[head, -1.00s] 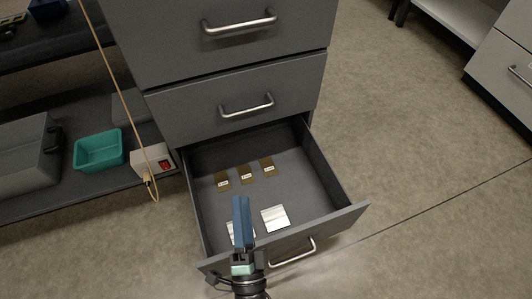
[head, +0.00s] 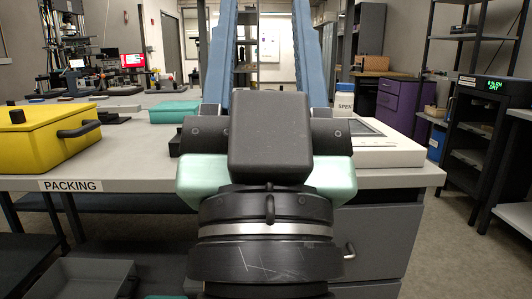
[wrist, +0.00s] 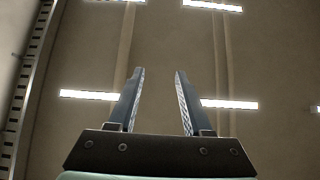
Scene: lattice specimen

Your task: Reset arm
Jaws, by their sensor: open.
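My gripper (head: 268,12) is large in the middle of the head view, with its two blue fingers spread apart and pointing up. In the wrist view my gripper (wrist: 159,73) is open, with nothing between the fingers. That view faces the ceiling and its bright light strips (wrist: 228,104). My gripper touches nothing that I can see.
A bench (head: 415,178) marked PACKING stands behind my gripper. It holds a yellow case (head: 45,140) at left, a teal tray (head: 172,112), and a flat white device (head: 385,152) at right. Grey drawers (head: 375,240) are below. Floor at right (head: 450,240) is clear.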

